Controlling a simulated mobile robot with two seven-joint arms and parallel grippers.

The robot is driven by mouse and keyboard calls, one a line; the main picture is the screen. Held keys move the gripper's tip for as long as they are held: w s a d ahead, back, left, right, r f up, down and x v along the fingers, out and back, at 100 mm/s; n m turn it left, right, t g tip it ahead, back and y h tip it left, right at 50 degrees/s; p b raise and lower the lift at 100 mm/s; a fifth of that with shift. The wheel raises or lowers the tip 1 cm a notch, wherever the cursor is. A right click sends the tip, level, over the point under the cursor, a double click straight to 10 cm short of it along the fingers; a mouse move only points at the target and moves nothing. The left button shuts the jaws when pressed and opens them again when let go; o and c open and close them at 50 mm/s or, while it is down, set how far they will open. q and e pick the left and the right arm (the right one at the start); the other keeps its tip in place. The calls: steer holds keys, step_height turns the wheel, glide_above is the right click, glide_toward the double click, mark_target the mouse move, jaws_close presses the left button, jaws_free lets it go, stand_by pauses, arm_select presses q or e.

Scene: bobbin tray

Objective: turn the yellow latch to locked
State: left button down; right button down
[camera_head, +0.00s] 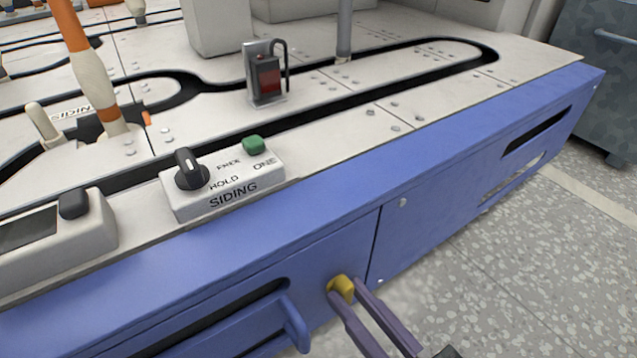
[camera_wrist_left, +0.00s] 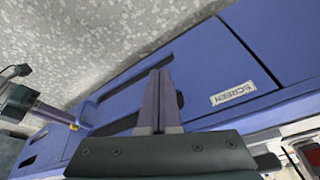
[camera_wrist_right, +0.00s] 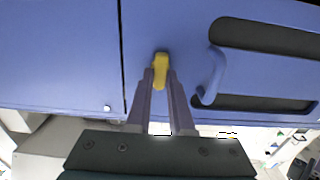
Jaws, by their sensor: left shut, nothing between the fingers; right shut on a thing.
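The yellow latch (camera_head: 341,287) is a small knob on the blue front of the bench, beside the seam between two panels. My right gripper (camera_head: 347,295) is shut on it, one finger on each side. The right wrist view shows the latch (camera_wrist_right: 160,68) between the fingertips, its long side pointing along the fingers. It shows small at the left of the left wrist view (camera_wrist_left: 74,127). My left gripper (camera_wrist_left: 158,76) is shut and empty in front of the blue panel. I cannot tell whether it touches the panel's handle.
A blue handle (camera_head: 296,325) and dark slot (camera_wrist_right: 270,37) are beside the latch. A panel marked SCREEN (camera_wrist_left: 234,92) is near my left gripper. The speckled floor (camera_head: 530,260) is clear.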

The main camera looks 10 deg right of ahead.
steer(key=shift+m, duration=0.3)
steer(key=m, duration=0.3)
steer(key=shift+d, duration=0.1)
steer(key=m, duration=0.6)
steer(key=shift+f, duration=0.1)
steer(key=m, duration=0.4)
steer(key=shift+d+f, duration=0.1)
steer(key=shift+w+m, duration=0.1)
steer(key=shift+m, duration=2)
steer(key=c, duration=0.8)
jaws_free()
